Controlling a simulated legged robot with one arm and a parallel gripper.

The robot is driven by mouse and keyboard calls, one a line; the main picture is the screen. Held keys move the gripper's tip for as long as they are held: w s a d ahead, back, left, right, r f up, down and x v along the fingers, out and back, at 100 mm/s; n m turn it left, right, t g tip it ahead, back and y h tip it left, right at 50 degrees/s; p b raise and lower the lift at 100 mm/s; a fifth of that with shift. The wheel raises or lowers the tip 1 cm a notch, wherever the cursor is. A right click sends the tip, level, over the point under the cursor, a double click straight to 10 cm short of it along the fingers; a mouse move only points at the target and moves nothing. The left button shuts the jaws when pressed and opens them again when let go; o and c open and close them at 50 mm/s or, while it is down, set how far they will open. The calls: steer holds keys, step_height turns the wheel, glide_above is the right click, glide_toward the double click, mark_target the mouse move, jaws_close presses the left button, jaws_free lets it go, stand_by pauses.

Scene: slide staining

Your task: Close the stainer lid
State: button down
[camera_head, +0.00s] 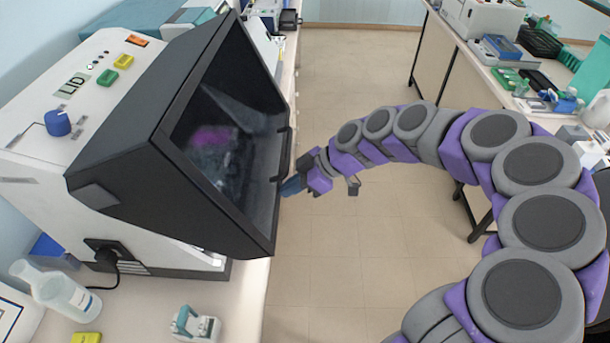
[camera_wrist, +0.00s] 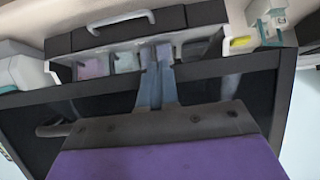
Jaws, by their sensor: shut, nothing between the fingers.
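The stainer (camera_head: 75,75) is a white machine at the left, with a big black-framed lid (camera_head: 120,165) that has a dark see-through window. The lid appears to stand open, tilted out over the bench edge. A dark handle (camera_head: 283,155) runs along its right edge. My gripper (camera_head: 291,187) is shut and empty, its bluish fingertips close to the lid's edge by the handle; I cannot tell if they touch. In the wrist view the slim fingers (camera_wrist: 156,62) reach across the dark lid frame (camera_wrist: 100,83). Beyond them, pink and teal containers (camera_wrist: 93,68) show inside the stainer.
The stainer's panel has a blue knob (camera_head: 58,122) and green and yellow buttons. A white bottle (camera_head: 60,292) and a small white-and-teal device (camera_head: 196,324) are on the bench in front. A cluttered bench (camera_head: 480,45) stands at the right, with open floor (camera_head: 345,250) between.

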steer(key=b+x, duration=0.3)
steer(key=x, duration=0.9)
steer(key=shift+d+f, duration=0.4)
steer(key=shift+s+d+b, duration=0.1)
steer(key=shift+s+b, duration=0.05)
steer(key=shift+b, duration=0.2)
